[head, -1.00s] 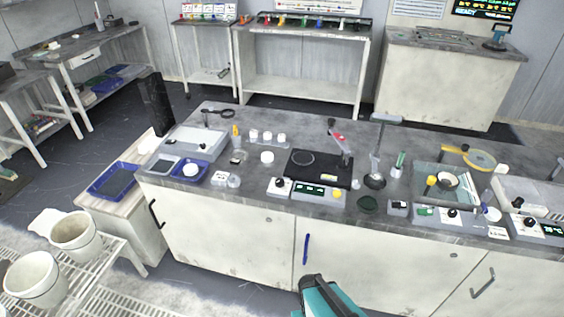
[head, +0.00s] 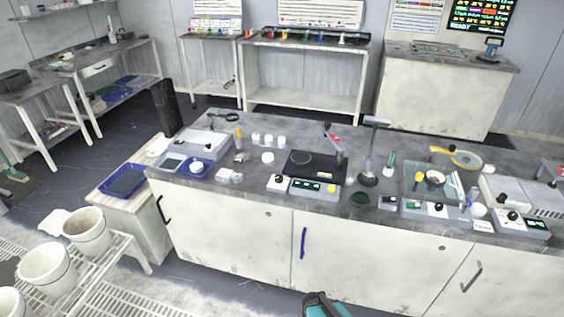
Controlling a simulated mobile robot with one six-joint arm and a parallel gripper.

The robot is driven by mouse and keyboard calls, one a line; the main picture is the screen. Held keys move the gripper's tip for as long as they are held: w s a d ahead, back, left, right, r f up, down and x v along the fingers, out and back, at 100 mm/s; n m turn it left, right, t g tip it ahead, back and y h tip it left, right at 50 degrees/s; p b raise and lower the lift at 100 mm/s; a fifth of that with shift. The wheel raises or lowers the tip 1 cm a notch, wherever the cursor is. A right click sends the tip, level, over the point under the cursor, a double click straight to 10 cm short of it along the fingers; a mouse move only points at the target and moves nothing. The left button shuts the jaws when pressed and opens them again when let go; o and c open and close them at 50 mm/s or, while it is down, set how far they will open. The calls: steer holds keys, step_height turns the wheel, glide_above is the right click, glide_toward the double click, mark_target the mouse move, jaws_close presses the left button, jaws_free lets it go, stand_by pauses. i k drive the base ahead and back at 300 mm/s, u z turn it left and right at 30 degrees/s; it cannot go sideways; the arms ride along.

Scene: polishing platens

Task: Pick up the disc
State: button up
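A dark round platen shows on top of that unit. I cannot tell for sure which round piece is the task's disc. A teal and black part of my own arm shows at the bottom edge, in front of the bench and well short of the disc. No gripper fingers are visible.
The bench (head: 240,240) is crowded. A blue tray (head: 197,172) with white pieces is at left, and a lamp-like stand (head: 370,150) rises behind the disc. A glass-topped unit (head: 445,180) is at right. White buckets (head: 88,230) stand on a rack at lower left.

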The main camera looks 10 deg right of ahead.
mark_target(268, 157)
steer(key=z, duration=0.05)
steer(key=k, duration=0.25)
steer(key=u, duration=0.1)
steer(key=i, duration=0.9)
steer(key=z, duration=1)
